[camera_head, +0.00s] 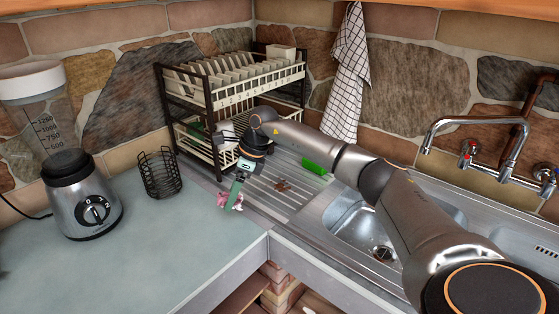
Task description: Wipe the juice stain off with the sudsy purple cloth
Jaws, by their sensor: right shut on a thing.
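The purple cloth (224,203) is a small crumpled pinkish bundle at the left edge of the metal drainboard (270,209). My right gripper (233,194) is shut on it, pointing down, and partly hides it. I cannot make out suds on it or tell whether it touches the surface. The juice stain (283,186) is a brown irregular patch on the ribbed drainboard, to the right of the gripper and apart from the cloth. My left gripper is not in view.
A dish rack (210,92) with plates stands behind the gripper. A green block (314,167) lies beyond the stain. A wire basket (160,174) and a blender (80,192) stand on the left counter. The sink (352,222) and tap (470,150) are right.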

